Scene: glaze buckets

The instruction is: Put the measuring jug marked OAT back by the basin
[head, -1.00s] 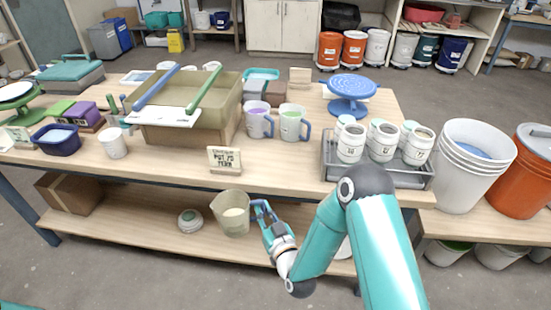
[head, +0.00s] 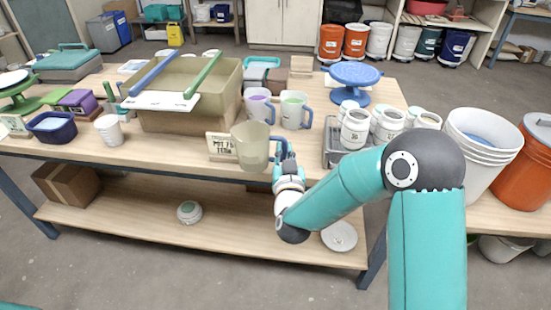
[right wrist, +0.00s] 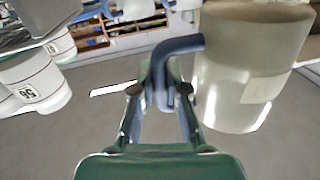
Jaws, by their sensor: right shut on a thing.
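My right gripper (head: 281,158) is shut on the blue handle of a translucent beige measuring jug (head: 250,148). The jug is roughly upright, in front of the table's front edge, partly covering the sign card (head: 218,147). In the right wrist view the jug (right wrist: 240,75) fills the right side, its handle (right wrist: 168,62) between my fingers; a pale label shows, but I cannot read it. The khaki basin (head: 160,119) stands on the table behind. Two similar jugs, one with purple (head: 257,108) and one with green (head: 294,112), stand right of it. My left gripper is not in view.
A white cup (head: 109,130) stands left of the basin. Bare tabletop (head: 170,148) lies in front of the basin. A small round tub (head: 189,212) sits on the lower shelf.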

